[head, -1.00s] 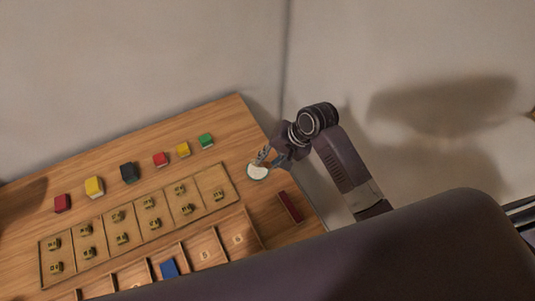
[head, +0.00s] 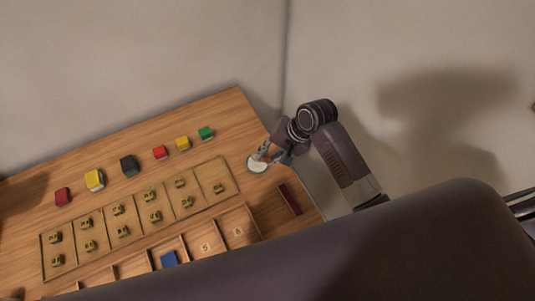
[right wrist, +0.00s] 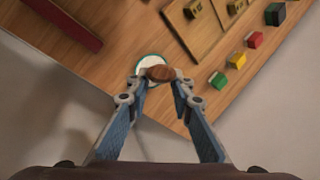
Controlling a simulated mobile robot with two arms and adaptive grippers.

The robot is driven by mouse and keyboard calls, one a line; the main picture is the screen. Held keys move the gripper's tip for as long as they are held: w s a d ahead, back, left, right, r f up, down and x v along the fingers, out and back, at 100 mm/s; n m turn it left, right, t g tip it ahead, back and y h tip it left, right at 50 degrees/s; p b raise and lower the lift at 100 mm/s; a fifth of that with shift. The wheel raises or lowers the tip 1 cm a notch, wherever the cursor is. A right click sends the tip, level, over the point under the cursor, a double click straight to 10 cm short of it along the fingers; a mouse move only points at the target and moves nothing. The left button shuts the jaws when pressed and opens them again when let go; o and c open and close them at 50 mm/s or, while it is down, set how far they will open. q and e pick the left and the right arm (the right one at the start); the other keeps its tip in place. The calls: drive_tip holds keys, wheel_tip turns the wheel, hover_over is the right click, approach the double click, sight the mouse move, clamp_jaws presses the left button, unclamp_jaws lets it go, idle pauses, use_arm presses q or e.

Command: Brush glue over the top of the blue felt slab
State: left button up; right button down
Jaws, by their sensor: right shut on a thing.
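The blue felt slab (head: 169,259) lies in a compartment of the wooden tray at the lower edge of the head view, partly cut off by my own body. My right gripper (head: 265,154) is over the round white glue dish (head: 257,164) near the table's right end. In the right wrist view, its fingers (right wrist: 158,75) are shut on a brown, rounded handle (right wrist: 160,73), seemingly the brush. The handle stands over the dish, which also shows there (right wrist: 152,62). The brush's bristles are hidden. My left gripper is not in view.
A dark red bar (head: 290,199) lies right of the tray. A divided board (head: 137,215) holds several small brass-coloured pieces. Coloured blocks, including a green one (head: 206,133), stand in a row behind it. The table's right edge is close to the dish.

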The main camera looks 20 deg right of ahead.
drive_tip(key=shift+f, duration=0.5)
idle(0.3)
idle(1.2)
drive_tip(key=shift+r, duration=3.5)
